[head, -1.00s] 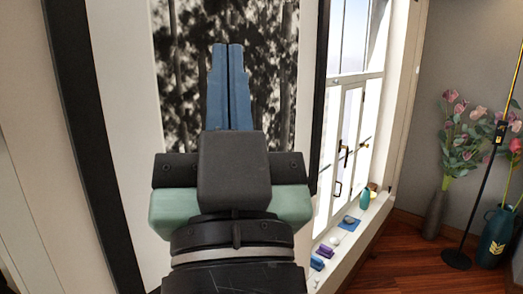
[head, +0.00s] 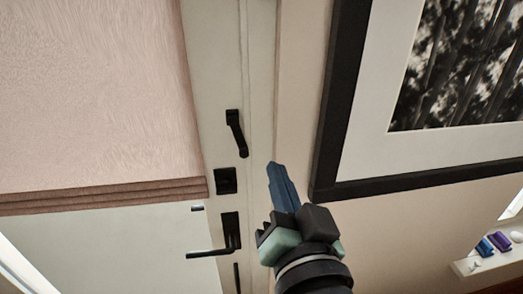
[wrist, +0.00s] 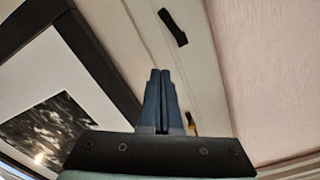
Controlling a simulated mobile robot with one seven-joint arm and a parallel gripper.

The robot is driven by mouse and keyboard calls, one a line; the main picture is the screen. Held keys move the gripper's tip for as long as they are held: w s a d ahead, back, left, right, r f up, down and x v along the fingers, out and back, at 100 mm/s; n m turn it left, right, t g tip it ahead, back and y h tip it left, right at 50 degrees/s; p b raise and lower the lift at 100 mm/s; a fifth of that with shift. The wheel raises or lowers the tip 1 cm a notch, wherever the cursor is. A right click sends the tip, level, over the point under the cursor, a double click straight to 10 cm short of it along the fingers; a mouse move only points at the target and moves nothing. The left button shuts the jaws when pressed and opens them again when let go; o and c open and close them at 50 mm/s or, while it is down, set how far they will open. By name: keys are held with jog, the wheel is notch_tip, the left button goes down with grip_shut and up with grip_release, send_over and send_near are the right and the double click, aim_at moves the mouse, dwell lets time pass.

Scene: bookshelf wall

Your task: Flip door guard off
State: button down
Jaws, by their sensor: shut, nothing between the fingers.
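The door guard (head: 235,133) is a black bar on the pale door frame, above a black square lock plate (head: 225,181) and a black lever handle (head: 231,232). It also shows in the wrist view (wrist: 173,27), up and right of my fingertips. My gripper (head: 274,166) has its blue fingers pressed together with nothing between them. It is below and right of the guard in the head view, apart from it. In the wrist view the shut fingers (wrist: 161,72) point toward the frame.
A large black-framed picture (head: 430,183) hangs on the wall to the right. A pale pink shade (head: 95,95) covers the upper door glass on the left. A window sill (head: 490,258) with small objects is at the lower right.

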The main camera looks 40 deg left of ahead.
aim_at(239, 139)
jog(key=w+a+p, duration=0.1)
jog(key=w+a, duration=0.1)
jog(key=a, duration=0.1)
jog(key=w+a+f+p, duration=0.1)
jog(key=w+a+p, duration=0.1)
jog(key=a, duration=0.1)
jog(key=w+a+f+p, duration=0.1)
jog(key=a, duration=0.2)
jog(key=shift+w+f, duration=0.25)
jog(key=shift+w, duration=0.15)
jog(key=shift+s+a+f, duration=0.2)
jog(key=shift+a+f, duration=0.15)
jog(key=shift+f, duration=0.3)
